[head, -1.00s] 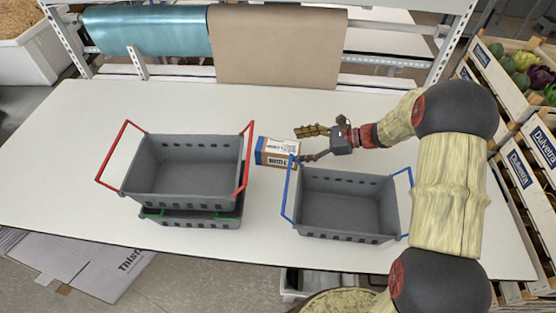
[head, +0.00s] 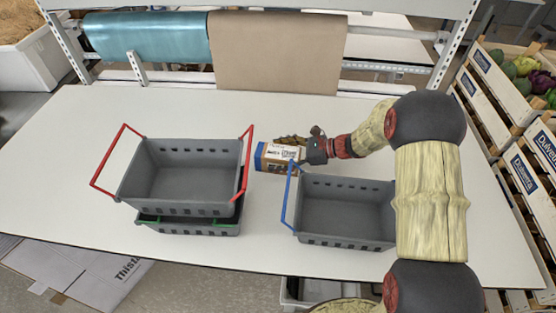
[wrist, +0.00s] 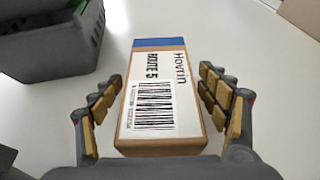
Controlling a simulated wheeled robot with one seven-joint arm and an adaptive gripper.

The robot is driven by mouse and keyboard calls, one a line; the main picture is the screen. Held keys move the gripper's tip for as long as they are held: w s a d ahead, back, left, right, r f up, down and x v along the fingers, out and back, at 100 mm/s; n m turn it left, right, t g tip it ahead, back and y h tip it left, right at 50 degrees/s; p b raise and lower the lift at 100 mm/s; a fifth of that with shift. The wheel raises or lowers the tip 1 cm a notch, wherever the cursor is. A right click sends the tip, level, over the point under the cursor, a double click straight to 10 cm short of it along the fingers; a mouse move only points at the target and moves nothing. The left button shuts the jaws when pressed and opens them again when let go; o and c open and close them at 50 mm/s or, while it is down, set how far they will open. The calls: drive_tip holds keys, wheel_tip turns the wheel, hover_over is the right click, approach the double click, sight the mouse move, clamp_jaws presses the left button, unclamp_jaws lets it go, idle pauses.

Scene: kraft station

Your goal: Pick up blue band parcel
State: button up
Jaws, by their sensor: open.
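The blue band parcel (head: 272,156) is a small brown box with a blue end and a white label, lying on the white table between the two basket groups. In the wrist view the parcel (wrist: 160,95) lies lengthwise between the fingers, its blue band at the far end and a barcode label facing up. My gripper (head: 296,150) is at the parcel's right end in the head view. In the wrist view my gripper (wrist: 160,100) is open, one finger on each side of the parcel, with gaps visible on both sides. The near finger is partly hidden in the head view.
A grey basket with red handles (head: 180,208) stands on a green-handled one to the left. A grey basket with blue handles (head: 345,242) stands close in front of the parcel. Paper rolls (head: 275,50) hang behind. The table's back left (head: 150,110) is clear.

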drive_tip(key=shift+c, duration=0.6)
drive_tip(key=c, duration=1.4)
